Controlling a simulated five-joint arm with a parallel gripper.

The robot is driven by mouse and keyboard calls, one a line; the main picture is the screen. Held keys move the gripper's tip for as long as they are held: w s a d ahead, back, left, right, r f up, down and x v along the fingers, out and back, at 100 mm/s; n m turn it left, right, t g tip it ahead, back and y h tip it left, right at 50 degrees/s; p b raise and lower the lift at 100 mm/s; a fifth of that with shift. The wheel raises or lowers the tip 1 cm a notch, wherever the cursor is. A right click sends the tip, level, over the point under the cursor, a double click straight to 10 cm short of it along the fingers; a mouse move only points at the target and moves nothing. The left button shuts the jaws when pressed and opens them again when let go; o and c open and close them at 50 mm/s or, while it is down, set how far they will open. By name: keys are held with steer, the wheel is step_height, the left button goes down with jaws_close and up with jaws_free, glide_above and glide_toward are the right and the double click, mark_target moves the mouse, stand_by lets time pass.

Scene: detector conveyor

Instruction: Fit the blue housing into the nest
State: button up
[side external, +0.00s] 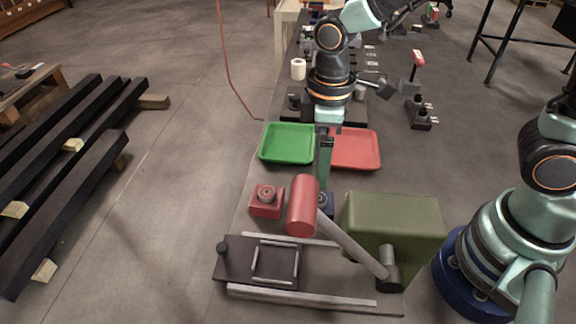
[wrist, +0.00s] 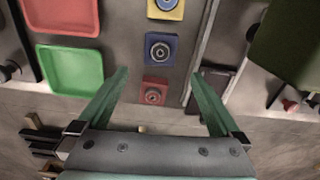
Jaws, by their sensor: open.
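The blue housing (wrist: 161,49) has a round grey-ringed centre and sits between a yellow and a red housing in the wrist view. In the side view only part of the blue housing (side external: 327,203) shows behind a red cylinder. My gripper (wrist: 160,73) is open and empty, its green fingers wide apart to either side of the housing row. In the side view my gripper (side external: 325,178) points down above the blue housing; contact cannot be told. The nest (side external: 253,264), a dark plate with light bars forming a square, is empty at the front.
The red housing (side external: 267,201) stands left of the blue one; the yellow housing (wrist: 166,9) shows in the wrist view. The red cylinder (side external: 302,205) on a grey arm hangs close to my gripper, beside an olive box (side external: 395,222). Green (side external: 288,143) and red (side external: 357,149) trays lie behind.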

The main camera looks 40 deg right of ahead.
mark_target(329, 211)
step_height(329, 211, down, 12)
steer(key=shift+s+f, duration=0.1)
stand_by(0.6)
jaws_close()
